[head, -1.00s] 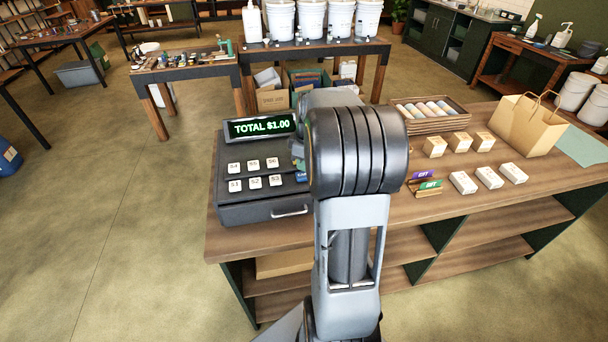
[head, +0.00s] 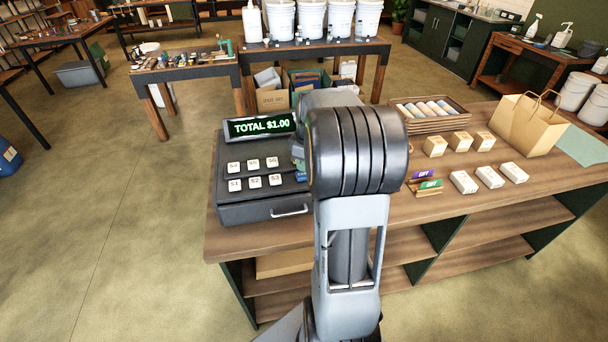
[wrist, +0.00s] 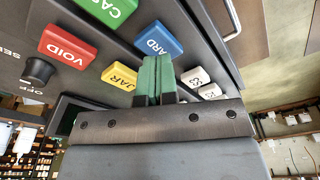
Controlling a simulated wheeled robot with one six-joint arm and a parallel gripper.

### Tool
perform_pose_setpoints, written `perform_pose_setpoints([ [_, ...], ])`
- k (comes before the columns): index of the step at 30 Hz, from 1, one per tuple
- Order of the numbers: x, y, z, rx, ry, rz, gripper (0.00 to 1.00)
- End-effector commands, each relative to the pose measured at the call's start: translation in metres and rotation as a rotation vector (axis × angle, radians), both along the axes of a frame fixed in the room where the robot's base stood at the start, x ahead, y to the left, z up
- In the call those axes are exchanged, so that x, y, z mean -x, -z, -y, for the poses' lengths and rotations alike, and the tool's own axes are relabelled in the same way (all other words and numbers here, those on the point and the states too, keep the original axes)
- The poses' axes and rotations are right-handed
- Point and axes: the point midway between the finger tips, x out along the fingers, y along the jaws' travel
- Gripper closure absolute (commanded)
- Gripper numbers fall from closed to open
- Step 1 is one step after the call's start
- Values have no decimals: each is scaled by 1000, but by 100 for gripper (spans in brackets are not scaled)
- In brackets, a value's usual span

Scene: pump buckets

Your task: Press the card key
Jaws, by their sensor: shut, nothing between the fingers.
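The card key is a blue key (wrist: 158,40) lettered "ARD" in the wrist view, its first letter cut off from sight. A sliver of blue shows beside my arm in the head view (head: 302,177). My gripper (wrist: 155,60) is shut and empty, its green fingertips right at the blue key's near edge. I cannot tell whether they touch it. The register (head: 262,213) stands on the counter, its display (head: 260,127) reading "TOTAL $1.00". My arm hides part of its keypad in the head view.
A yellow JAR key (wrist: 120,76), a red VOID key (wrist: 67,47) and a green key (wrist: 108,10) surround the blue one. White keys (wrist: 196,77) lie to the right. Gift cards (head: 428,186), small boxes (head: 464,182) and a paper bag (head: 525,125) stand right of my arm.

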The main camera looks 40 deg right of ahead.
Motion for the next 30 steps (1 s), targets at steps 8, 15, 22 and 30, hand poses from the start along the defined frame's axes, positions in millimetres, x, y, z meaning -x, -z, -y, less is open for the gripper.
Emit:
perform_pose_setpoints([
  [8,0,5,0,0,0,0,100],
  [15,0,9,0,0,0,0,100],
  [22,0,12,0,0,0,0,100],
  [30,0,16,0,0,0,0,100],
])
